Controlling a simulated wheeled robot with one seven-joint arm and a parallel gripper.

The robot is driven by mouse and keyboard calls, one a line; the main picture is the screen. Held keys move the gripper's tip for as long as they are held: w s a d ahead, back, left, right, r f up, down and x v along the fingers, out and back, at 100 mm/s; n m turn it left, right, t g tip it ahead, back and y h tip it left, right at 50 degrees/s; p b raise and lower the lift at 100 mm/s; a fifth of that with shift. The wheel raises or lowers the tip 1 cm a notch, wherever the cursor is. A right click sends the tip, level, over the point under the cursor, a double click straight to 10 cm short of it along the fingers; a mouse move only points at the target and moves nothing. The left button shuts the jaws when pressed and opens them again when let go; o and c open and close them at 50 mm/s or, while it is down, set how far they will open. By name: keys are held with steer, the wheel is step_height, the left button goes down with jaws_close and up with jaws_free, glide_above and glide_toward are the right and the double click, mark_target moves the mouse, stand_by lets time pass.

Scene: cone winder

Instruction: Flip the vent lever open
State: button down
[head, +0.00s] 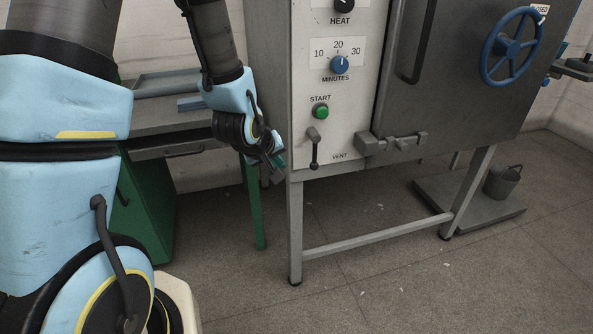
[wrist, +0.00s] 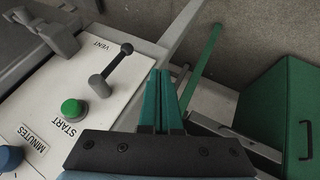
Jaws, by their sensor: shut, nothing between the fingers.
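The vent lever (head: 314,147) is a grey pivot with a dark arm and a round dark knob, on the white panel just left of the VENT label. In the head view its arm hangs down with the knob at the bottom. In the wrist view the lever (wrist: 111,68) shows upper left of the fingers, its knob towards the VENT label side. My gripper (head: 275,175) is just left of the panel's edge in the head view. In the wrist view my gripper's green fingers (wrist: 163,88) are together and empty, apart from the lever.
The panel also bears the green START button (head: 320,111), the blue MINUTES dial (head: 339,65) and the HEAT dial (head: 343,4). A grey latch (head: 392,142) sits right of the lever. A green-legged bench (head: 150,120) stands behind my arm. Open floor lies below the panel.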

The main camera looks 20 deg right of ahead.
mark_target(315, 153)
steer(key=shift+d, duration=0.25)
steer(key=shift+f, duration=0.1)
steer(key=shift+w+d+f+p, duration=0.45)
steer(key=shift+w+d+f, duration=0.3)
steer(key=shift+d+f, duration=0.55)
steer(key=shift+w+d+f+p, duration=0.5)
steer(key=shift+w+d+f, duration=0.4)
steer(key=shift+d, duration=0.65)
steer(key=shift+w+d+f+p, duration=0.45)
steer(key=shift+w+d+f, duration=0.2)
steer(key=shift+d+f, duration=0.7)
